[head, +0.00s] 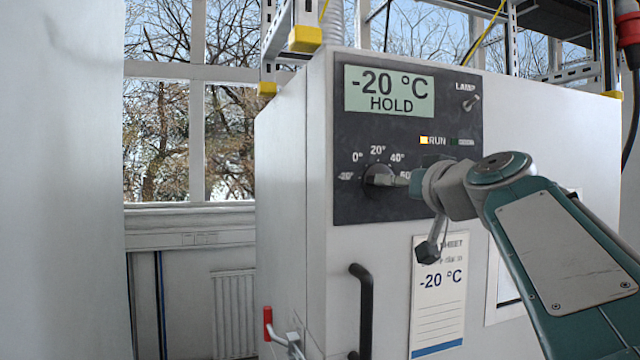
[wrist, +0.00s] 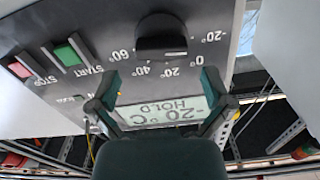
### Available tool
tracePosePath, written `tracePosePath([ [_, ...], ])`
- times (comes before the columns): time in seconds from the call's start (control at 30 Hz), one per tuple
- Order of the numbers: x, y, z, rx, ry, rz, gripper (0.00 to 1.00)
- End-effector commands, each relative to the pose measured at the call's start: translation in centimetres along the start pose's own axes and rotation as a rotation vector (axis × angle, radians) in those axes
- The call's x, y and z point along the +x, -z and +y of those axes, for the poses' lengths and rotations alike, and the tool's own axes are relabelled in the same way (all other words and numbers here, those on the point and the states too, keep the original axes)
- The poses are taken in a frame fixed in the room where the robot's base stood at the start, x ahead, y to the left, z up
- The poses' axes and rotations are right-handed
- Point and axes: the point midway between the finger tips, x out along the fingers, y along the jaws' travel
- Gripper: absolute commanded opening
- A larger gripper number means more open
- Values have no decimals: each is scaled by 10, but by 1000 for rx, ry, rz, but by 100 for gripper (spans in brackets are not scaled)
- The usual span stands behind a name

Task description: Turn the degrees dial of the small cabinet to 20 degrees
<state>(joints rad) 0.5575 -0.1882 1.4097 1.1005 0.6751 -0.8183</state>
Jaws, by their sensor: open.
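The dark degrees dial (head: 376,174) is on the black control panel of the white cabinet (head: 290,190). Marks from -20° to 60° ring it. In the wrist view, which is upside down, the dial (wrist: 162,32) is at the top centre. Its pointer direction is not clear. The display (head: 389,91) reads -20 °C HOLD. My gripper (wrist: 160,80) is open, with two spread fingers and nothing between them. The fingertips appear just short of the dial in the wrist view. In the head view my gripper (head: 410,178) partly covers the dial's right side.
A LAMP toggle (head: 471,103) and a lit RUN light (head: 431,141) are on the panel. Green START (wrist: 66,55) and red STOP (wrist: 19,69) buttons show in the wrist view. A black door handle (head: 362,310) and a paper sheet (head: 439,315) are below.

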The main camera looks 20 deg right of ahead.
Motion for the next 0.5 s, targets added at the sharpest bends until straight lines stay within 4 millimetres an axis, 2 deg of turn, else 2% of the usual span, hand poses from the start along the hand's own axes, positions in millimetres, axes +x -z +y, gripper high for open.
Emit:
tracePosePath([
  [0.03,11,-1,-1,1,4,-3,100],
  [0.2,37,-1,-2,1,3,-2,100],
  [0.3,46,-1,-2,-1,2,-2,100],
  [0.5,51,0,-2,0,1,0,100],
])
